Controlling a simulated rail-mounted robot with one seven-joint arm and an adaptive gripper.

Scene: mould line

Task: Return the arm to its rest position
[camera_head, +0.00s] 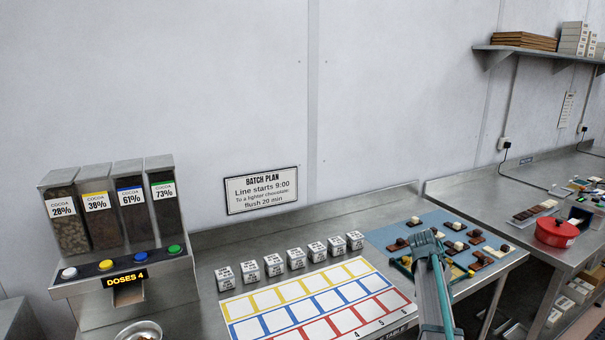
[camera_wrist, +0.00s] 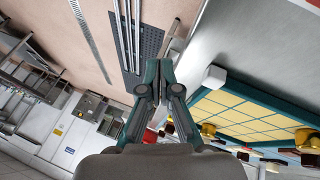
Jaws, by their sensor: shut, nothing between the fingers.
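My gripper (camera_head: 426,240) is at the right of the near bench in the head view, with my arm reaching up from the lower edge. Its teal-and-grey fingers are closed together and hold nothing. In the wrist view the shut fingers (camera_wrist: 159,72) point up the picture, away from any object. In the head view the gripper is in front of a blue mat (camera_head: 381,236) with several chocolates, and it hides part of the mat. I cannot tell its height above the mat.
Several white labelled cubes (camera_head: 296,258) stand behind a colour-grid sheet (camera_head: 262,318). A cocoa dispenser (camera_head: 128,282) is at the left, with a metal bowl (camera_head: 139,330) below. A red pot (camera_head: 556,233) sits on the right bench. A yellow-tiled, teal-rimmed tray (camera_wrist: 275,93) shows in the wrist view.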

